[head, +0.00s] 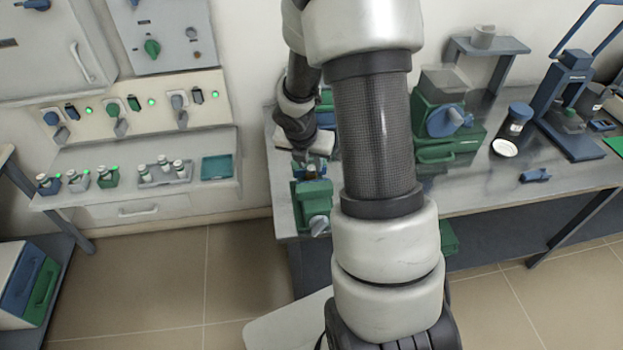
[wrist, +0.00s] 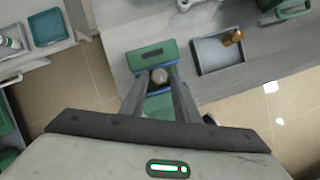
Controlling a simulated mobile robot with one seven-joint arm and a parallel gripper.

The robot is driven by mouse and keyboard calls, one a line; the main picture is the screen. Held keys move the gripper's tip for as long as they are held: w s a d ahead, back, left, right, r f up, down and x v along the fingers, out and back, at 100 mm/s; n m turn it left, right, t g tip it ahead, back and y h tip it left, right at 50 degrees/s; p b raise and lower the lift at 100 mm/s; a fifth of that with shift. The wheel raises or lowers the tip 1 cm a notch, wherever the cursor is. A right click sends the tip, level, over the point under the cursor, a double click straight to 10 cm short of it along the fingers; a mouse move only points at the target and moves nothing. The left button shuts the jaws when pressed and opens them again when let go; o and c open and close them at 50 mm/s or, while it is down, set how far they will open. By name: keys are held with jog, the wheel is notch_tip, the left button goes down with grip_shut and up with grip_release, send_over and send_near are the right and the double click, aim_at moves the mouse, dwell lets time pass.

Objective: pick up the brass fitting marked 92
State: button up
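My gripper (wrist: 159,74) points down over a green clamp-like device in the wrist view, with its two fingers apart. A small round, pale grey-brown top (wrist: 159,76) shows between the fingertips, and I see no clear contact with either finger. A brass-coloured fitting (wrist: 233,37) lies in a grey tray (wrist: 198,60) to the right of my gripper. No number 92 is readable on either piece. In the head view my gripper (head: 315,160) is just above the green device (head: 312,192), partly hidden by my arm.
A teal tray (head: 217,168) and several small vials stand on the left shelf. On the bench are a larger green machine (head: 440,115), a blue-capped jar (head: 518,118), a white dish (head: 504,148) and a blue press (head: 568,105). The bench's middle right is fairly clear.

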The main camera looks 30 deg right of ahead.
aim_at(312, 177)
jog(key=x, duration=0.2)
jog(key=shift+w+d+f, duration=0.1)
jog(key=shift+w+f, duration=0.05)
jog(key=shift+f, duration=0.15)
grip_shut()
